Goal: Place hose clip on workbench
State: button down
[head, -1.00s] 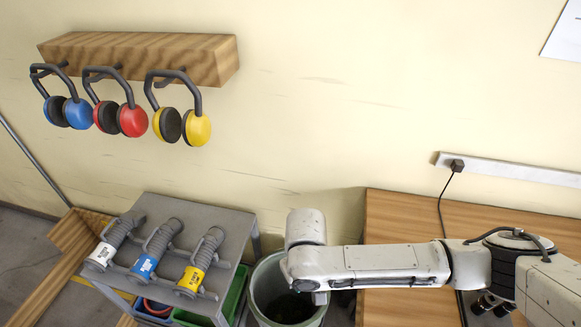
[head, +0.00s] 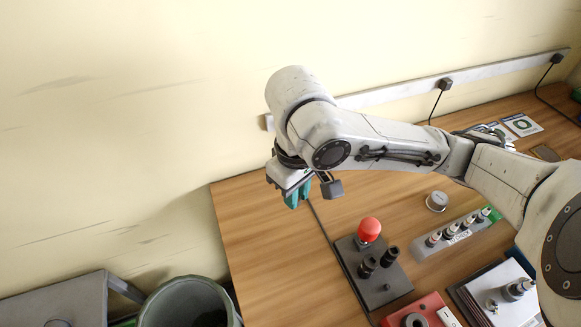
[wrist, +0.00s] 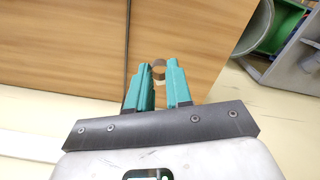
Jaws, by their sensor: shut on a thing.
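The wooden workbench (head: 252,235) fills the middle and right of the head view, and its board also shows in the wrist view (wrist: 60,50). My gripper (head: 298,195), with teal fingers, points down above the left part of the bench. In the wrist view my gripper (wrist: 159,76) is shut on the hose clip (wrist: 158,71), a small brownish ring-like piece between the fingertips, with bench behind it. Most of the clip is hidden by the fingers, and in the head view it cannot be made out.
A dark plate with a red knob (head: 369,230), a red box (head: 420,312), a grey rack of small parts (head: 455,238) and a round metal piece (head: 437,201) stand on the bench. The bench's left end is clear. A bin (head: 185,300) stands left of it.

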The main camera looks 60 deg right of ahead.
jog(key=b, duration=0.1)
jog(key=f+b, duration=0.1)
jog(key=shift+w+d+f+b, duration=0.15)
jog(key=shift+w+d+b, duration=0.15)
jog(key=shift+w, duration=0.1)
jog(key=w+b, duration=0.1)
jog(key=b, duration=0.5)
send_over(264, 192)
jog(key=s, duration=0.1)
notch_tip(264, 192, down, 8)
jog(key=shift+a+r, duration=0.15)
jog(key=shift+r, duration=0.05)
jog(key=shift+w+d+f, duration=0.2)
jog(key=shift+w+f, duration=0.1)
jog(key=shift+f, duration=0.15)
jog(key=shift+w+f, duration=0.15)
jog(key=shift+f, duration=1.45)
jog(key=c, duration=1)
grip_release()
jog(key=shift+c, duration=0.2)
